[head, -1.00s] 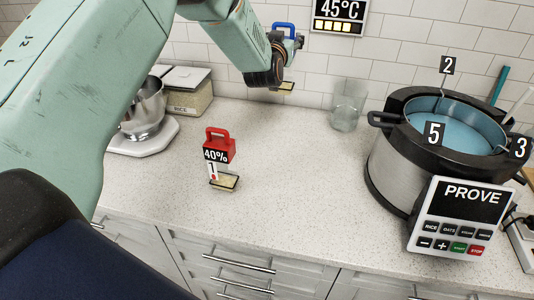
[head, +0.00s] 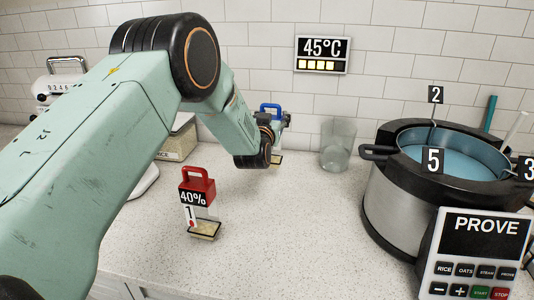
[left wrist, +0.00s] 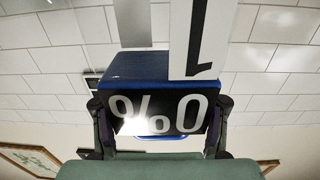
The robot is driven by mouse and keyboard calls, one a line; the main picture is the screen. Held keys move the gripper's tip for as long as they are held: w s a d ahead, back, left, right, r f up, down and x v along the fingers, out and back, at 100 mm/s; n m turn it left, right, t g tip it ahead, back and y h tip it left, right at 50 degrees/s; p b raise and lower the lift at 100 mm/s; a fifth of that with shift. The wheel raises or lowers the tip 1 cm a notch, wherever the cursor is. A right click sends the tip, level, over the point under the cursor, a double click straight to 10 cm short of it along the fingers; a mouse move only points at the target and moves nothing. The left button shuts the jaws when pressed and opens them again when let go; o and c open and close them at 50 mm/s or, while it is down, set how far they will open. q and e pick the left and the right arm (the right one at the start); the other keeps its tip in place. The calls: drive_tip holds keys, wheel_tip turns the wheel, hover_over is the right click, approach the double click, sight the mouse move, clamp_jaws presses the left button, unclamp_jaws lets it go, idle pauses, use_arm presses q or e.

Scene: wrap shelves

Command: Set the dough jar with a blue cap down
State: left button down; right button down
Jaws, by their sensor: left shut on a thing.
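The dough jar with a blue cap (head: 270,108) is in my left gripper (head: 272,124), near the back wall in the head view. Its pale base shows just past my wrist; most of its body is hidden by my arm. I cannot tell whether the base touches the counter. In the left wrist view the blue cap (left wrist: 150,66) and its black "0%" label (left wrist: 160,112) sit between my shut fingers, with the lettering upside down. My right gripper is not in view.
A red-capped jar (head: 198,180) marked 40% stands on the counter (head: 290,235) in front. A glass (head: 337,148) stands right of the held jar. A large pot (head: 395,185) and a PROVE panel (head: 480,228) are at right. The middle counter is clear.

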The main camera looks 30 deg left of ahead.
use_arm(q)
wheel_tip(320, 180, down, 6)
drive_tip(key=shift+w+a+r, duration=0.1)
drive_tip(key=shift+a+r, duration=0.05)
drive_tip(key=c, duration=0.8)
unclamp_jaws()
drive_tip(key=shift+c, duration=0.2)
drive_tip(key=o, duration=0.4)
drive_tip(key=shift+s+r, duration=0.2)
drive_tip(key=shift+s, duration=0.15)
drive_tip(key=shift+o, duration=0.7)
drive_tip(key=shift+s+f, duration=0.1)
drive_tip(key=shift+s, duration=0.05)
drive_tip(key=v, duration=1.1)
